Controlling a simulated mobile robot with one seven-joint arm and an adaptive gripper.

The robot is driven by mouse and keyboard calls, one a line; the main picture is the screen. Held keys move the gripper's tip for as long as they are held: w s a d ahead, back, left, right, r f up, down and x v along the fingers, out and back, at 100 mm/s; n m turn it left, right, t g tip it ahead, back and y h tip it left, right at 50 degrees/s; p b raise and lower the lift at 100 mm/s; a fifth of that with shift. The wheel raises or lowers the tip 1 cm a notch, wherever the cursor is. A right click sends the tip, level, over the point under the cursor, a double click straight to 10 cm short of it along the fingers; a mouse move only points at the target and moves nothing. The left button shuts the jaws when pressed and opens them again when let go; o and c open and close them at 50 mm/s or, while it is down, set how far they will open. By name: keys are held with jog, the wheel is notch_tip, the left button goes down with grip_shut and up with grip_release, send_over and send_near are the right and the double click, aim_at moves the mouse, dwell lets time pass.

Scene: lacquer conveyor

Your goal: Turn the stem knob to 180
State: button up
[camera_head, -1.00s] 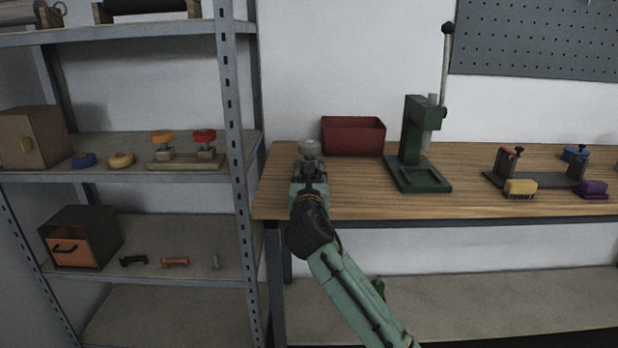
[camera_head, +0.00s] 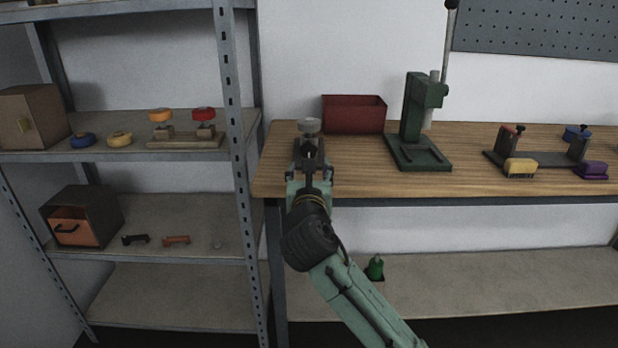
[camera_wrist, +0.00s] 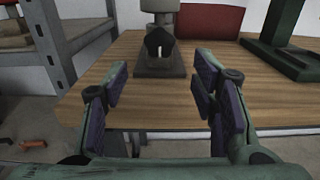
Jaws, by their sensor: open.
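A grey device with a round light-grey top (camera_head: 309,126) stands on the wooden workbench (camera_head: 360,180) near its left end. In the wrist view its round top (camera_wrist: 160,5) sits above a short stem, with a dark pentagonal part (camera_wrist: 158,42) facing me and a dark base (camera_wrist: 160,66) below. I cannot tell which part is the stem knob. My gripper (camera_head: 309,168) is open and empty, in front of the device. In the wrist view its two padded fingers (camera_wrist: 160,100) are spread wide, with the device beyond and between them, not touched. My gripper hides the device's lower part in the head view.
A red bin (camera_head: 353,115) stands behind the device, and a green press (camera_head: 412,125) to its right. A metal shelf post (camera_head: 236,130) is close on the left. A fixture (camera_head: 540,158) with yellow and purple blocks is farther right. Bare bench lies around the device's front.

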jog(key=s, duration=0.3)
jog(key=shift+s, duration=0.3)
